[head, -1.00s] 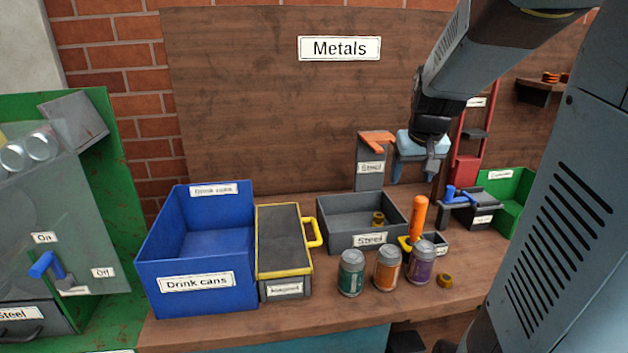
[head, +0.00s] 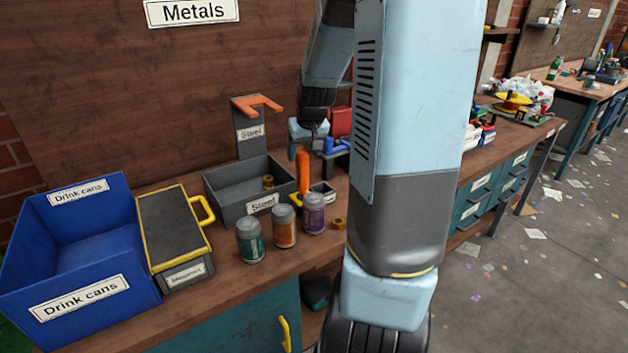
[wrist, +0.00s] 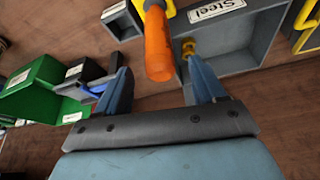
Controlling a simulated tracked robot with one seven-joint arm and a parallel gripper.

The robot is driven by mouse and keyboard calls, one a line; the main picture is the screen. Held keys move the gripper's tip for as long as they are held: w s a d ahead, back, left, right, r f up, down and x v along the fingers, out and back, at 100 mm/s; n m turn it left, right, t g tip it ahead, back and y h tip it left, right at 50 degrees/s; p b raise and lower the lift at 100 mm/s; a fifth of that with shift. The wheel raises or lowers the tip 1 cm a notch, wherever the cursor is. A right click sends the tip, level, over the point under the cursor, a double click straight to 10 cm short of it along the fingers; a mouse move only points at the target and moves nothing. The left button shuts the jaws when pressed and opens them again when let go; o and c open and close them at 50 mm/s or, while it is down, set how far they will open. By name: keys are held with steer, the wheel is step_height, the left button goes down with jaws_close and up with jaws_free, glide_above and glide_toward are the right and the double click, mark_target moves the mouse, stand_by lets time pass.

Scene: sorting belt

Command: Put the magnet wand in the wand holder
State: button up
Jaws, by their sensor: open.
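The magnet wand (head: 302,172) has a thick orange handle that stands up from the bench, just right of the grey Steel bin. In the wrist view the orange handle (wrist: 158,48) points toward the camera, with a yellow part (wrist: 160,9) at its base. My gripper (head: 307,147) is open and empty above and behind the wand. In the wrist view my gripper's fingertips (wrist: 157,67) lie on either side of the handle, which looks apart from both. A grey post with an orange fork (head: 259,104), seemingly the wand holder, stands behind the Steel bin; its fork looks empty.
The grey Steel bin (head: 222,201) holds a small brass-coloured piece. Several cans, including a green one (head: 250,240), stand along its front. A yellow-edged box (head: 172,222) and the blue drink cans bin (head: 90,292) are left. A green bin (wrist: 40,90) shows in the wrist view.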

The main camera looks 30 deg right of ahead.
mark_target(302, 166)
steer(key=shift+x, duration=3.55)
steer(key=shift+s, duration=0.2)
jaws_close()
